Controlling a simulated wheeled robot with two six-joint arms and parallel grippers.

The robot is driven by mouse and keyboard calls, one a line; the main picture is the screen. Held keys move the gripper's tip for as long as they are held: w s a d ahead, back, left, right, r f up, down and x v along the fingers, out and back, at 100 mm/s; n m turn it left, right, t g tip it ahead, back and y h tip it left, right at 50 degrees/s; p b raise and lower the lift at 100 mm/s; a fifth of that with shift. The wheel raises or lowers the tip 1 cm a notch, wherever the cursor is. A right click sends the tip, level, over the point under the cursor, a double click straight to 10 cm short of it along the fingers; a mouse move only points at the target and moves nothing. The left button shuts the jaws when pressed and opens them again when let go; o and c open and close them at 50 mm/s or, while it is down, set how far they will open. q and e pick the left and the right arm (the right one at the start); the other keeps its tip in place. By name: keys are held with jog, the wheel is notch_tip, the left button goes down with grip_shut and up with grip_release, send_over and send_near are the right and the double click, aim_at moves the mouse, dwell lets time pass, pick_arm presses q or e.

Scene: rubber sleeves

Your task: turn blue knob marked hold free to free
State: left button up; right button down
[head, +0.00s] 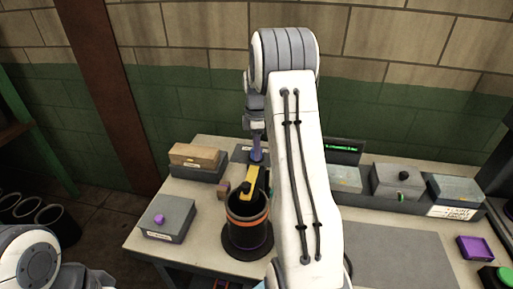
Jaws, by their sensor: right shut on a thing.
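My right arm reaches across the middle of the head view, and its gripper (257,158) points down at a dark grey labelled plate (241,154) at the back of the bench. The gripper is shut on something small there. A violet-blue piece shows at the fingers, but I cannot tell knob from finger covering. The blue knob is not clearly visible; it seems hidden between the fingers. The plate's marking is too small to read, so the knob's setting cannot be told. My left arm shows only at the lower left; its gripper is out of view.
A black cup with orange and violet bands (248,228) holds a yellow-black item close in front of the gripper. A grey box with a purple top piece (159,219) stands left, and a box with a wooden block (194,156) behind it. Grey boxes (396,181) line the right.

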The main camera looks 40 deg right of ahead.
jog(key=m+p, duration=0.1)
jog(key=m, duration=0.4)
jog(key=shift+r, duration=0.1)
jog(key=m, duration=0.5)
jog(key=shift+m+p, duration=0.3)
jog(key=shift+p, duration=0.1)
jog(key=shift+c, duration=1.6)
grip_release()
